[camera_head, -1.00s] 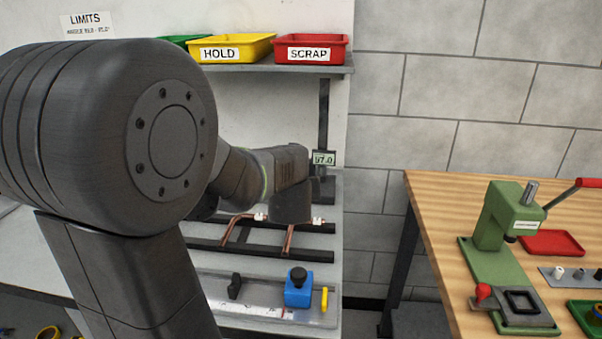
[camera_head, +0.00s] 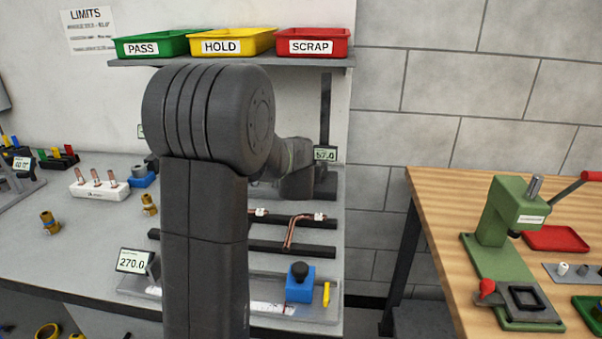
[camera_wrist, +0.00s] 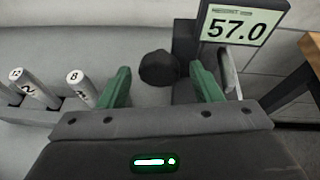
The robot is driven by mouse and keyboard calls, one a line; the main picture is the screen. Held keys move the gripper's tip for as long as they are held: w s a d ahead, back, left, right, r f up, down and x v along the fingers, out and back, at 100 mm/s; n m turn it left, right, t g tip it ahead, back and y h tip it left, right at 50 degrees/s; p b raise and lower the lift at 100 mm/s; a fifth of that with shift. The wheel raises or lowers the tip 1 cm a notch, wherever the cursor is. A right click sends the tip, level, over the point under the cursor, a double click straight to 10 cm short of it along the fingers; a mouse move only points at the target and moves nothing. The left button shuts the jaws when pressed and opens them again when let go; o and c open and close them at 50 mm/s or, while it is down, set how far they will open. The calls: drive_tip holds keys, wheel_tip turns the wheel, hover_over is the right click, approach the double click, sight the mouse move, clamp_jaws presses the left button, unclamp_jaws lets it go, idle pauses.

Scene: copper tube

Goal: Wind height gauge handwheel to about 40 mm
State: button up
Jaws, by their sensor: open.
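The height gauge shows in the head view as a dark upright post (camera_head: 325,110) at the bench's right end. Its display (camera_head: 325,154) reads 57.0, and this reading is clear in the wrist view (camera_wrist: 238,27). A round black knob (camera_wrist: 157,69), apparently the handwheel, shows in the wrist view at the gauge's base, left of the display. My gripper (camera_wrist: 160,80) is open, its two green fingers apart on either side of the knob in the picture. I cannot tell whether they touch it. In the head view my arm hides the fingers and the knob.
Numbered grey pins (camera_wrist: 80,88) stand in a block left of my fingers. A bent copper tube (camera_head: 296,232) lies on dark rails in front of the gauge. A blue block with a black knob (camera_head: 299,285) is nearer. Shelf trays (camera_head: 312,46) hang above. A wooden bench (camera_head: 430,215) is right.

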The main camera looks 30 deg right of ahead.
drive_tip(key=c, duration=1)
drive_tip(key=shift+n, duration=0.3)
drive_tip(key=n+g+h, duration=0.2)
drive_tip(key=n, duration=0.1)
drive_tip(key=shift+w+a+n, duration=0.1)
drive_tip(key=shift+a+n, duration=0.05)
drive_tip(key=shift+n, duration=0.25)
drive_tip(key=shift+n+g+h, duration=0.3)
drive_tip(key=shift+n+h, duration=0.7)
drive_tip(key=shift+n, duration=0.2)
drive_tip(key=shift+a+f+n+h+b, duration=0.1)
drive_tip(key=shift+n+h+b, duration=0.5)
drive_tip(key=shift+n, duration=0.5)
